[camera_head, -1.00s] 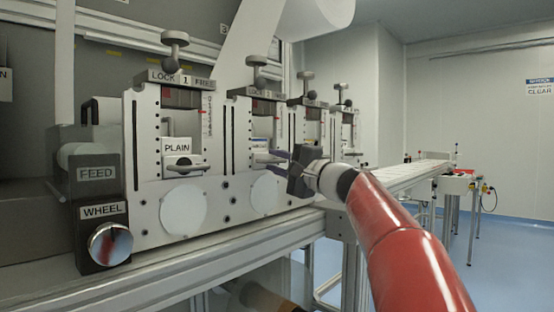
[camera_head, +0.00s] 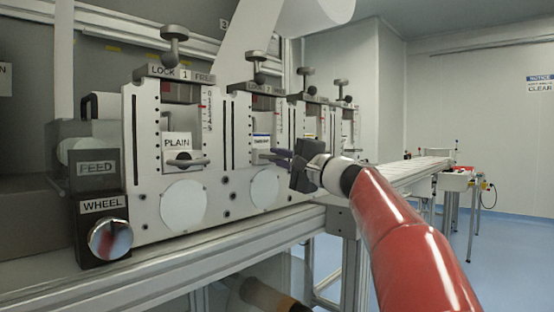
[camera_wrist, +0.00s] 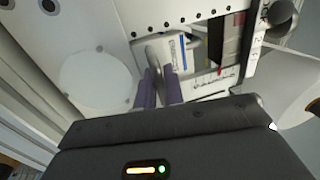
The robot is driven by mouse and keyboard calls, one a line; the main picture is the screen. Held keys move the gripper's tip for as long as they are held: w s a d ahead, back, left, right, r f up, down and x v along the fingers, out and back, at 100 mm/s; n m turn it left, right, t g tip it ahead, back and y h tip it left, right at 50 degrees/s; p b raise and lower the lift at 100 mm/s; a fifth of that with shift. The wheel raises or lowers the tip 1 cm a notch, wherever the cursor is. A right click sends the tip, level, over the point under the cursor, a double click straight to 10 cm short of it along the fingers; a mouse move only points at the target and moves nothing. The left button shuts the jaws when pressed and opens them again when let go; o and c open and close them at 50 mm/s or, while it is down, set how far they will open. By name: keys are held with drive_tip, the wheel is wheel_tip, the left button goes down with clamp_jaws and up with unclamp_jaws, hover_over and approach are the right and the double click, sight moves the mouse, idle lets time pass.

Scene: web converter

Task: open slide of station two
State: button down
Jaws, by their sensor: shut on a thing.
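Station two (camera_head: 229,165) is the second white upright plate from the left, with a black knob on top and a round white disc below. Its slide (camera_head: 261,140) carries a white label with a blue band, and a short handle bar sticks out below it. My gripper (camera_head: 274,155) reaches in from the right and is shut on this handle. In the wrist view, the purple fingertips (camera_wrist: 160,88) stand on either side of the grey handle (camera_wrist: 153,58), in front of the slide. The fingers partly hide the handle in the head view.
Station one with its PLAIN slide (camera_head: 177,142) stands to the left, beside the WHEEL knob (camera_head: 110,239). Two more stations stand close behind my gripper to the right. A frame rail (camera_head: 190,272) runs below; open floor lies at right.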

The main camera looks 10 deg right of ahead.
drive_tip(key=r+b+v, duration=0.1)
drive_tip(key=b+v, duration=0.1)
drive_tip(key=v, duration=0.7)
drive_tip(key=r+b+v, duration=0.2)
drive_tip(key=v, duration=0.7)
drive_tip(key=shift+s+d+r+b, duration=0.15)
drive_tip(key=shift+s+d+b, duration=0.1)
drive_tip(key=shift+s+b, duration=0.05)
drive_tip(key=c, duration=1.6)
unclamp_jaws()
drive_tip(key=shift+c, duration=0.2)
drive_tip(key=v, duration=0.7)
drive_tip(key=shift+s+d, duration=0.25)
drive_tip(key=shift+s, duration=0.05)
